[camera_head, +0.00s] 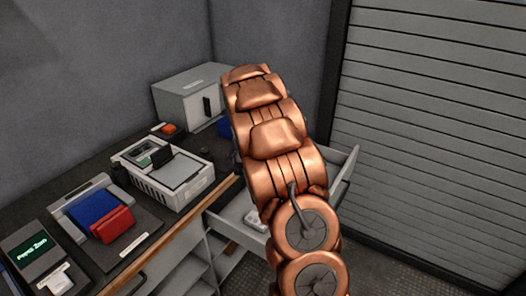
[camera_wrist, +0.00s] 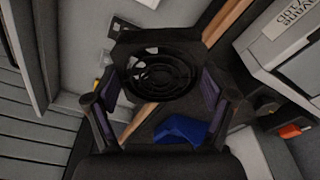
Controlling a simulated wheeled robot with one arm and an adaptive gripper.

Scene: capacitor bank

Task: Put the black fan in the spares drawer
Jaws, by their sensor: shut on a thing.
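The black fan (camera_wrist: 158,68), a square frame with a round grille, is held between the two fingers of my gripper (camera_wrist: 160,90) in the wrist view. It appears above the bench's wooden front edge, beside the open drawer. The pulled-out pale drawer (camera_head: 236,222) shows below the bench in the head view, partly covered by my copper arm. Its inside (camera_wrist: 76,48) also shows in the wrist view, left of the fan, with a few small items in it. My gripper and the fan are hidden behind my arm in the head view.
The dark bench holds a grey cabinet (camera_head: 188,98), a white tray device (camera_head: 178,180), a blue and red block set (camera_head: 100,212) and a green-lit display (camera_head: 32,248). A blue object (camera_wrist: 182,130) lies on the bench below the fan. A slatted shutter (camera_head: 430,130) stands right.

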